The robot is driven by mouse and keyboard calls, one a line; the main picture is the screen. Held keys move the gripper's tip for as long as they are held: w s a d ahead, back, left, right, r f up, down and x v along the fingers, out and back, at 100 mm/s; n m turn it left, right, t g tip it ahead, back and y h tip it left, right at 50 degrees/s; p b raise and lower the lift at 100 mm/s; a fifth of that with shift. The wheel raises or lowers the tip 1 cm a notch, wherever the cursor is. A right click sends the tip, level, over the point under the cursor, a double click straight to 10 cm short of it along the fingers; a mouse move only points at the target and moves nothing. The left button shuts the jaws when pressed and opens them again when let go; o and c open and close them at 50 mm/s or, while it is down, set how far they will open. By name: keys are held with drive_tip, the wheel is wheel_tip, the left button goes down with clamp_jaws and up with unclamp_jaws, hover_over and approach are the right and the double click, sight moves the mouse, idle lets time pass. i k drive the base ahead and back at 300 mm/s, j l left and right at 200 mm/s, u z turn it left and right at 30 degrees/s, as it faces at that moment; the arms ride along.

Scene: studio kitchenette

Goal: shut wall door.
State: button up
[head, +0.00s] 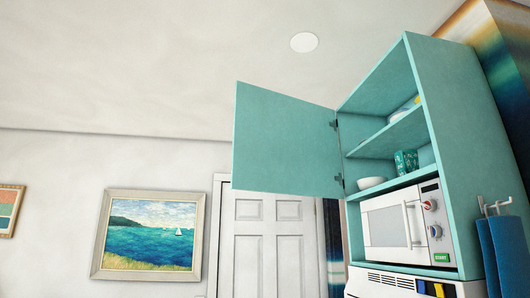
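A teal wall cabinet (449,130) stands at the right of the head view. Its teal door (285,140) is wide open, swung out to the left on two hinges at the cabinet's left edge. The cabinet's upper shelves are exposed. A white bowl (370,183) and a green patterned box or cup (406,162) are on the lower shelf, and partly hidden items (405,109) are on the shelf above. My gripper is not in view.
A white microwave (390,224) sits in the cabinet's lower bay, above a white appliance (385,284). Blue towels (499,255) hang from hooks at the right. A white panelled room door (267,240) and a framed seascape (150,235) are behind. The space left of the cabinet door looks clear.

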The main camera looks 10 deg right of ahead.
sight(283, 144)
drive_tip(key=i+j+u, duration=0.1)
drive_tip(key=j+u, duration=0.15)
drive_tip(key=i+j+u, duration=0.2)
drive_tip(key=j, duration=0.25)
drive_tip(key=i+j+u, duration=0.1)
drive_tip(key=j+u, duration=0.15)
drive_tip(key=i+j+u, duration=0.25)
drive_tip(key=j, duration=0.15)
drive_tip(key=i+j+u, duration=0.25)
drive_tip(key=i, duration=0.2)
drive_tip(key=i+j+u, duration=0.3)
drive_tip(key=i, duration=0.2)
drive_tip(key=i+z, duration=0.75)
drive_tip(key=i+j+z, duration=0.2)
drive_tip(key=i+z, duration=0.15)
drive_tip(key=i+l+z, duration=0.1)
drive_tip(key=z, duration=0.35)
drive_tip(key=i+z, duration=0.25)
drive_tip(key=z, duration=0.25)
drive_tip(key=i+z, duration=0.15)
drive_tip(key=z, duration=0.3)
drive_tip(key=i+j+z, duration=0.15)
drive_tip(key=z, duration=0.3)
drive_tip(key=i+j+z, duration=0.15)
drive_tip(key=z, duration=0.35)
